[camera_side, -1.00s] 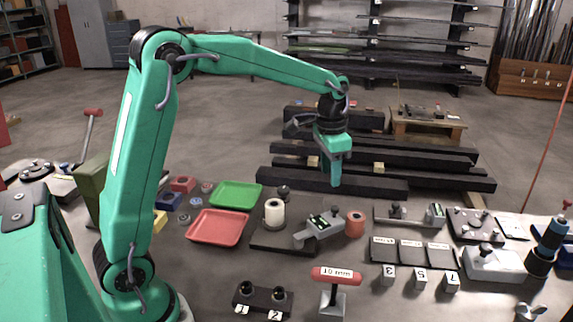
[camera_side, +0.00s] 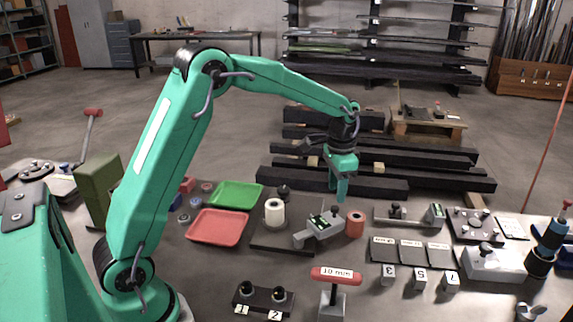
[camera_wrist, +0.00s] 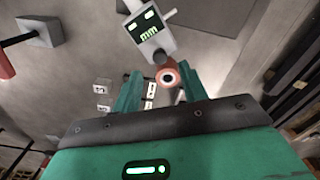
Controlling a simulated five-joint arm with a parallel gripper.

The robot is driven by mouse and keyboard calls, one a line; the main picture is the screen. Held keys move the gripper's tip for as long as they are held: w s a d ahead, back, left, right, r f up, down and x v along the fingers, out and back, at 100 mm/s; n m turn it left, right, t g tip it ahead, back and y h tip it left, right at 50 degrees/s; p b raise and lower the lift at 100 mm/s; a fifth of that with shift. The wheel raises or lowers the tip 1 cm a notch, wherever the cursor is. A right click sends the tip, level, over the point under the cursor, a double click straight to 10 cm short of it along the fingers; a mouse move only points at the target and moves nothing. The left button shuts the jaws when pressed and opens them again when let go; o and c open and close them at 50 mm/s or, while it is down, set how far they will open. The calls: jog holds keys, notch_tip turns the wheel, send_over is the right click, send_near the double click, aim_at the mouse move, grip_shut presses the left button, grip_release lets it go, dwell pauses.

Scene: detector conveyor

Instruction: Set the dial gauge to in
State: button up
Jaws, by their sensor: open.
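A grey gauge (camera_side: 320,228) with a small lit display lies on the dark plate by the white roll. The wrist view shows what looks like the same gauge (camera_wrist: 150,30) near the top, its display reading "mm". A second small device with a green display (camera_side: 438,212) sits on a bar to the right; I cannot tell which one is the dial gauge. My gripper (camera_side: 342,197) points down above and behind the grey gauge, apart from it. In the wrist view my gripper (camera_wrist: 162,88) is open, its green fingers spread, with an orange ring-ended cylinder (camera_wrist: 168,77) seen between them.
The orange cylinder (camera_side: 355,224) stands right beside the grey gauge. A white roll (camera_side: 274,212) stands to its left. Red (camera_side: 215,228) and green (camera_side: 236,194) trays lie further left. Numbered blocks (camera_side: 420,281) and a "10 mm" T-shaped piece (camera_side: 336,276) stand in front.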

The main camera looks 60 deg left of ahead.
aim_at(335, 207)
jog(key=shift+f, duration=2.55)
grip_shut()
